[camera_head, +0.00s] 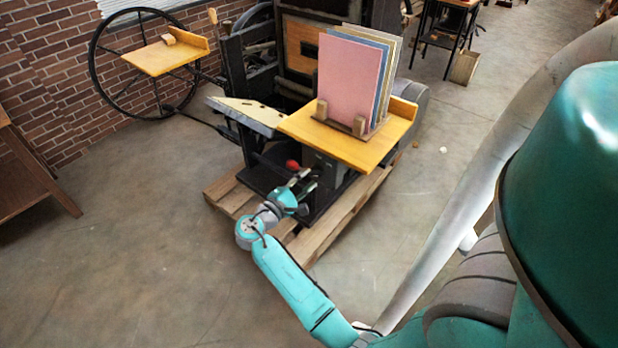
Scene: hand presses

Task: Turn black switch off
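My gripper (307,181) is at the front of the black hand press (258,178), low down, just below the yellow wooden board. Its fingers are small and dark against the press, so I cannot tell how far apart they are. A red knob (292,164) shows just up and to the left of my gripper. I cannot make out a black switch against the dark press body; the board and my gripper hide part of that area.
The wooden board (345,150) overhangs close above my gripper and holds several upright coloured sheets (348,75). The press stands on a wooden pallet (318,238). A large spoked wheel (92,62) is at the back left.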

